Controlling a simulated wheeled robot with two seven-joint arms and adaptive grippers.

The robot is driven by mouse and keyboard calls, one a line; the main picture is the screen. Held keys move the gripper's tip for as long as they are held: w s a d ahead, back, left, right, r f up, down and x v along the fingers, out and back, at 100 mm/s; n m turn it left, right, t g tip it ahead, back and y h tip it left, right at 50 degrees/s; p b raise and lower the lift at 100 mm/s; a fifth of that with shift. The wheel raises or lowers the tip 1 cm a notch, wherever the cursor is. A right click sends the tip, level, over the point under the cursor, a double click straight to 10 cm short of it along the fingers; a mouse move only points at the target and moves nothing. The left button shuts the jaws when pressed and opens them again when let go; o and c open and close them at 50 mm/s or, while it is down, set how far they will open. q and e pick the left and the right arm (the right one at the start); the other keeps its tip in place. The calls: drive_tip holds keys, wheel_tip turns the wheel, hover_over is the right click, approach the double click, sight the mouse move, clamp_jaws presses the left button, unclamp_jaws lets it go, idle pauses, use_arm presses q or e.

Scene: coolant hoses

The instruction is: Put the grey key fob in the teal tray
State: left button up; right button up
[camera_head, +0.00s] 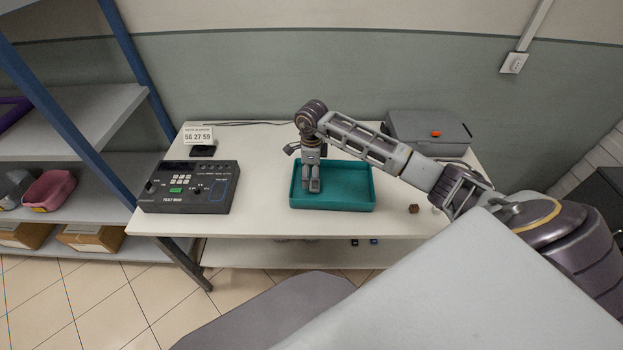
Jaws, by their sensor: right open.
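My right gripper (312,190) points down over the left part of the tray. It is open, though its fingers look close together from here. I cannot make out the grey key fob; the gripper covers part of the tray floor, and the part I can see looks empty. My left gripper is not in view.
A dark test box (188,187) stands left of the tray, with a number sign (199,135) behind it. A small brown cube (414,208) lies to the right. A grey case (428,130) stands at the back right, behind my right arm.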

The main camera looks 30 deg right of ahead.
wheel_tip(320, 180, up, 8)
idle(0.5)
idle(0.5)
